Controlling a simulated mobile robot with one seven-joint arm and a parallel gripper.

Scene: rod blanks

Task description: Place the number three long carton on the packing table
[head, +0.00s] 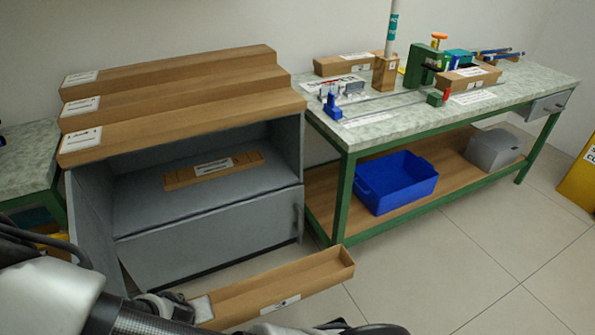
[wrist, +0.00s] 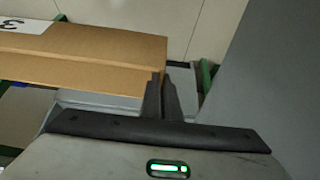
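In the wrist view a long brown carton (wrist: 90,50) lies across the upper left. Its white label (wrist: 25,26), cut by the frame edge, bears what looks like a 3. My gripper (wrist: 162,78) has its two dark fingers close together, tips overlapping the carton's near right corner. I cannot tell whether they pinch its wall. In the head view a long open carton (head: 320,277) lies low before the grey cabinet, its left end partly behind my arm. My fingers are not clear there. The packing table appears to be the green-framed bench (head: 395,118) at right.
Three long brown cartons step up on the cabinet (head: 190,245); the front one (head: 190,125) seems marked Long 1. The bench top holds a brown box (head: 342,64), a green clamp (head: 424,65) and tools. A blue bin (head: 395,180) sits below.

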